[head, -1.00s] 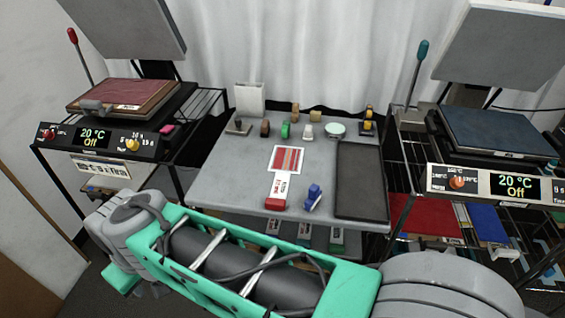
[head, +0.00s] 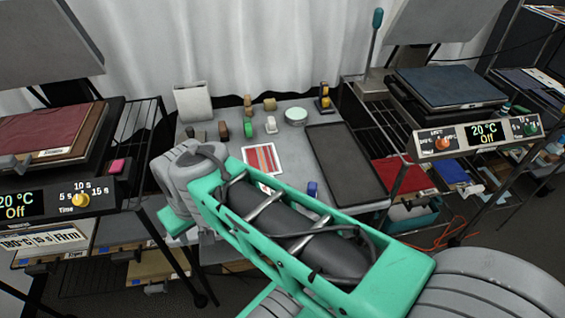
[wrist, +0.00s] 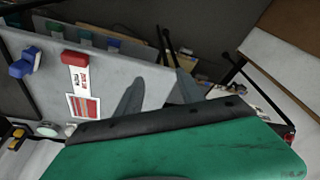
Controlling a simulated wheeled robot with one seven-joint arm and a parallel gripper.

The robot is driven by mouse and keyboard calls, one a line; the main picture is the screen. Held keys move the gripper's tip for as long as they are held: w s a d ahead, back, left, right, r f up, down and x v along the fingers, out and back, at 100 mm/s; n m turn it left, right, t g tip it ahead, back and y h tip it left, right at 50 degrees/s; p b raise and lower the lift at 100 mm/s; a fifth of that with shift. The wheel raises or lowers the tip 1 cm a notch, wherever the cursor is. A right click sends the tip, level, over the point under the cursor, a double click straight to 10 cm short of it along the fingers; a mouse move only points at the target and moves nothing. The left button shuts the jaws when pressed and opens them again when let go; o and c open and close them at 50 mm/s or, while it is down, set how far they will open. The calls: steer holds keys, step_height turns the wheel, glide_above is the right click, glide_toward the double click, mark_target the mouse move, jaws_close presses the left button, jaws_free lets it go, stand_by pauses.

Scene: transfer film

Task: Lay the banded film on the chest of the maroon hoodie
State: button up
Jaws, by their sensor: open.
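The banded film (head: 263,159), a white-edged sheet with red and pale stripes, lies flat on the grey table. It also shows in the wrist view (wrist: 84,106), left of my fingers. A maroon cloth (head: 48,128), seemingly the hoodie, lies on the lower plate of the left press; I cannot make out its chest. My gripper (wrist: 159,77) is open and empty in the wrist view, its two grey fingers apart, with the film to their left. In the head view my arm hides the table's front, and I cannot make out the fingers.
The left press (head: 85,200) and right press (head: 465,138) stand open, both reading 20 °C and Off. The table (head: 225,110) holds a dark tray (head: 345,160), several small items at the back, and a blue object (head: 313,188). A red block (wrist: 74,58) sits by the film.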

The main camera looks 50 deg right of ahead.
steer(key=shift+o, duration=0.9)
steer(key=w+d+f+m+g+y, duration=0.1)
steer(key=w+d+f+m, duration=0.2)
steer(key=d+m, duration=0.7)
steer(key=shift+w+d+f+g, duration=0.2)
steer(key=shift+f+g, duration=0.1)
steer(key=shift+f, duration=0.1)
steer(key=s+d+f+m+y, duration=0.1)
steer(key=d+f+m, duration=0.1)
steer(key=d+m, duration=0.2)
steer(key=s+d+f+m, duration=0.1)
steer(key=d+f+m, duration=0.1)
steer(key=d+m, duration=0.3)
steer(key=s+d+f+m+y, duration=0.1)
steer(key=s+d+f+m, duration=0.1)
steer(key=d+m, duration=0.2)
steer(key=shift+d+f+t+y+b, duration=0.2)
steer(key=shift+d+t+y+b, duration=0.15)
steer(key=shift+d, duration=0.65)
steer(key=shift+s+d+f+m, duration=0.25)
steer(key=shift+d+f+m, duration=0.05)
steer(key=shift+m, duration=0.3)
steer(key=x, duration=0.7)
steer(key=shift+a+f, duration=0.2)
steer(key=shift+f, duration=0.05)
steer(key=shift+c, duration=0.2)
jaws_close()
